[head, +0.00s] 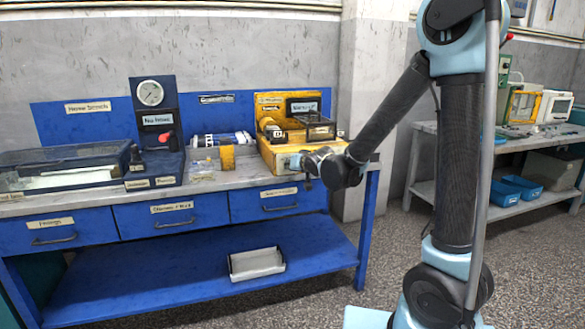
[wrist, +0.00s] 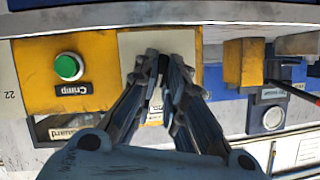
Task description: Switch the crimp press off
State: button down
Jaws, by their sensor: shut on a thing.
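The crimp press (head: 275,158) is a yellow machine at the right end of the blue bench. Its yellow front fills the upper left of the wrist view, with a green button (wrist: 68,67) labelled "Crimp". Beside the button is a cream panel (wrist: 130,46). My gripper (wrist: 164,62) is at that panel, its fingers nearly together on a small part, apparently the press's switch. The fingertips hide most of that part, so its position cannot be read. In the head view my gripper (head: 298,163) reaches the press's front from the right.
A yellow block (head: 228,158) stands on the bench left of the press; it also shows in the wrist view (wrist: 244,63). Further left are a gauge stand (head: 151,93) and a clear-lidded case (head: 60,168). A white tray (head: 257,264) lies on the lower shelf.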

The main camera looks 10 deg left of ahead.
jog(key=n+t+h, duration=0.1)
jog(key=n, duration=0.1)
jog(key=n+t+h, duration=0.1)
jog(key=n+h, duration=0.1)
jog(key=n, duration=0.1)
jog(key=n+t+h, duration=0.1)
jog(key=n, duration=0.2)
jog(key=shift+s+a+f+h, duration=0.2)
jog(key=shift+s+a+h, duration=0.1)
jog(key=shift+a, duration=0.05)
dwell(0.6)
jog(key=c, duration=1.7)
grip_release()
jog(key=shift+t, duration=0.3)
jog(key=shift+o, duration=0.2)
jog(key=v, duration=1.1)
jog(key=shift+s, duration=0.4)
jog(key=shift+d+r, duration=0.1)
